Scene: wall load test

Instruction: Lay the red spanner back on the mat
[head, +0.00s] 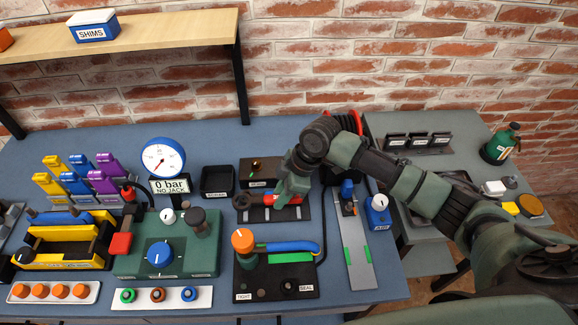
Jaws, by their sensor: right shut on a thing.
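The red spanner (269,199) is in the head view at mid-picture, lying roughly sideways with a dark end at its left. My right gripper (283,197) comes down over it from the upper right and is shut on its red shaft. The gripper hides part of the spanner. A dark strip that looks like the mat (262,214) lies directly beneath it on the blue bench. I cannot tell whether the spanner touches the mat or is slightly above it. My left gripper is not in view.
A black box with a knob (259,171) stands behind the spanner, and a small black tray (217,180) to its left. The orange-knobbed panel (278,275) is in front. A grey rail plate (353,250) and blue box (378,212) stand to the right.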

